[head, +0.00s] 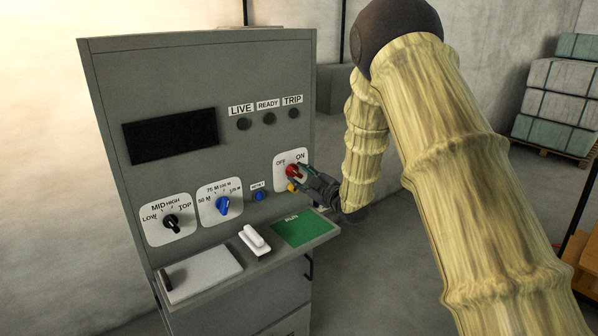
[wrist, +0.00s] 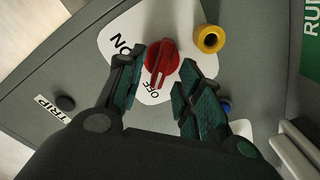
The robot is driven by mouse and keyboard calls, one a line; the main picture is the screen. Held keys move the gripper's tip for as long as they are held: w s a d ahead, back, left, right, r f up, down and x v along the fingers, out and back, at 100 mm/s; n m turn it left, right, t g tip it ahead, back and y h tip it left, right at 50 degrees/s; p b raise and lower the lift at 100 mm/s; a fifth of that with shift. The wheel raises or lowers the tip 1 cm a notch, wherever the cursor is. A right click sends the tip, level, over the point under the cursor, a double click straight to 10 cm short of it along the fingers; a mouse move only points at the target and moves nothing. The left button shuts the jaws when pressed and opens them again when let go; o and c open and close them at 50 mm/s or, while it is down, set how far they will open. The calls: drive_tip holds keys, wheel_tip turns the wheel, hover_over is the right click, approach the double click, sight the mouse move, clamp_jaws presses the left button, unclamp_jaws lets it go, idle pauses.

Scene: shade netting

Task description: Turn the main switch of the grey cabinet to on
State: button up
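The grey cabinet (head: 250,75) stands at the left in the head view. Its main switch (head: 293,172) is a red knob on a white plate marked OFF and ON. In the wrist view my gripper (wrist: 166,72) is open, with one finger on each side of the knob. The left fingertip is very close to it; I cannot tell whether it touches.
A blue button (head: 260,196), blue dial (head: 222,205) and black dial (head: 171,222) are further left. A shelf with a green RUN panel (head: 296,232) and white handle (head: 254,239) juts out below.

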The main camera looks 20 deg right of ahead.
drive_tip(key=shift+w+a, duration=0.3)
drive_tip(key=shift+w, duration=0.35)
drive_tip(key=shift+c, duration=0.2)
clamp_jaws()
